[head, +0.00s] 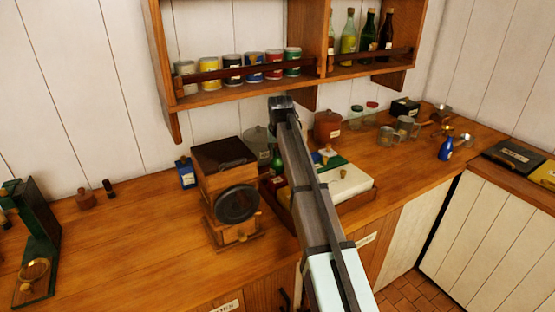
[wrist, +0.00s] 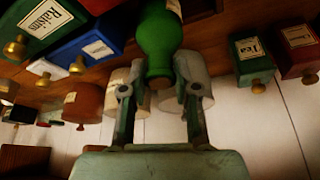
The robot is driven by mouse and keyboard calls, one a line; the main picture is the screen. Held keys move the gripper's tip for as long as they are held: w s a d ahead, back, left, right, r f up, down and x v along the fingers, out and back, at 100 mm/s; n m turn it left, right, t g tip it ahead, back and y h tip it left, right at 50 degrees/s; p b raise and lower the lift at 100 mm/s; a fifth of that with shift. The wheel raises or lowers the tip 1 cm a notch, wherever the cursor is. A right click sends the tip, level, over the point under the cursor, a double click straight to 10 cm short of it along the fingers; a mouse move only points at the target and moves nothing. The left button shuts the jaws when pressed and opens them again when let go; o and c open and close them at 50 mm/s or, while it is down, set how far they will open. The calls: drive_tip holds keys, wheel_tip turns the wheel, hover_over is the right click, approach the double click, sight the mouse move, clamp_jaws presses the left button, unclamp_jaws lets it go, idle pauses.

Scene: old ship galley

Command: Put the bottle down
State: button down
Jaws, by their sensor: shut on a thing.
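A green bottle (wrist: 160,38) fills the top middle of the wrist view. My gripper (wrist: 158,88) is shut on it at its narrow end, one finger on each side. The bottle's far end is cut off by the frame edge, so I cannot tell whether it touches a surface. In the head view a green bottle shape (head: 277,159) shows just left of my arm, above the wooden counter (head: 130,235).
A coffee grinder (head: 232,200) stands left of my arm, and a wooden tray (head: 364,197) with a white block lies right. A shelf (head: 235,92) with tins hangs above.

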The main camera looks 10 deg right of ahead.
sight(277, 161)
drive_tip(key=shift+f+p, duration=0.5)
drive_tip(key=shift+f, duration=1.95)
drive_tip(key=c, duration=0.9)
unclamp_jaws()
drive_tip(key=shift+o, duration=0.2)
drive_tip(key=b+v, duration=0.2)
drive_tip(key=v, duration=1)
drive_tip(key=shift+b, duration=0.3)
drive_tip(key=shift+d, duration=0.1)
